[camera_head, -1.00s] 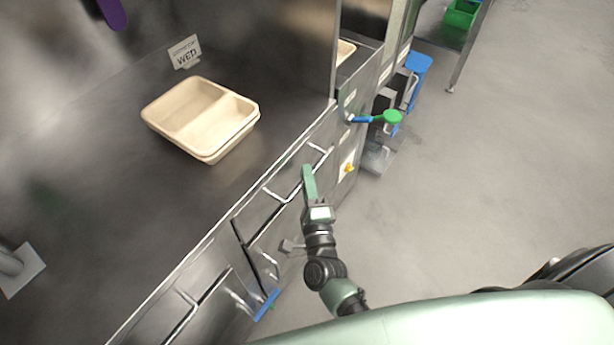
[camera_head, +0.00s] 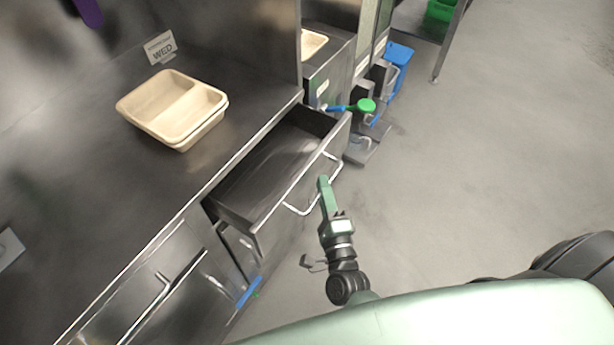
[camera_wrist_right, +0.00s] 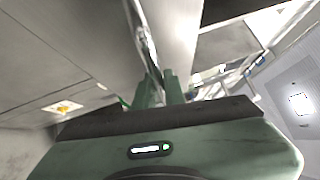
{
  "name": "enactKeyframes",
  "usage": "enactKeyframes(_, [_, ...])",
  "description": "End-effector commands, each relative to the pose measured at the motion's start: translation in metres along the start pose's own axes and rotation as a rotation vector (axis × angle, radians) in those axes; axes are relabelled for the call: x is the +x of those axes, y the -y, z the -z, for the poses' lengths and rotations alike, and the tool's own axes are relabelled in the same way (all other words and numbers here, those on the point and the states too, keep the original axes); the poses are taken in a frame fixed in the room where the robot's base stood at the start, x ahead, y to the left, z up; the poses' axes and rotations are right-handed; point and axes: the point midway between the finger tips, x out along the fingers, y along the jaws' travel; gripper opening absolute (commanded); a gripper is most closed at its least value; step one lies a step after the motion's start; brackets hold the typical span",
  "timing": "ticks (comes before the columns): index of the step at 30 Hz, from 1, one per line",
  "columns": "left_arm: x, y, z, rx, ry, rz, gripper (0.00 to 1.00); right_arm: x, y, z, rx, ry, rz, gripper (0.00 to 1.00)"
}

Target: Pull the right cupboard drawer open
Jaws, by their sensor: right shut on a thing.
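The right cupboard drawer (camera_head: 262,172) stands pulled out from under the steel counter in the head view, and its inside looks empty. Its front carries silver bar handles (camera_head: 303,210). My right gripper (camera_head: 323,182) is at the drawer front, shut on the drawer handle. In the right wrist view the green fingers (camera_wrist_right: 160,85) close around the silver handle bar (camera_wrist_right: 143,42); the exact contact is partly hidden. My left gripper is not in view.
Stacked beige trays (camera_head: 175,108) sit on the counter (camera_head: 130,185) near a WED sign (camera_head: 160,47). A green and blue utensil (camera_head: 365,105) sticks out beyond the drawer. The floor (camera_head: 480,150) at right is clear.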

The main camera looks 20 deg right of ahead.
Motion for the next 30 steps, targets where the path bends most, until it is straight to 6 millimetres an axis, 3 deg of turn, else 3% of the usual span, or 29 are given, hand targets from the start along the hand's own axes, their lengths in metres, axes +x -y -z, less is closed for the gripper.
enactKeyframes(5, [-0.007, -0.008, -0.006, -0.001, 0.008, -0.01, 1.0, -0.04, 0.011, 0.038, -0.003, 0.003, -0.006, 0.0])
enactKeyframes(15, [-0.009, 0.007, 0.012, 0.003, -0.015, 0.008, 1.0, -0.094, 0.025, 0.092, 0.0, 0.002, -0.005, 0.0])
enactKeyframes(21, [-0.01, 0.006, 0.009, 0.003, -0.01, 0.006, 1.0, -0.106, 0.029, 0.105, 0.002, 0.001, -0.002, 0.0])
enactKeyframes(30, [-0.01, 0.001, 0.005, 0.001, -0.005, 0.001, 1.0, -0.109, 0.03, 0.108, 0.004, 0.0, -0.002, 0.0])
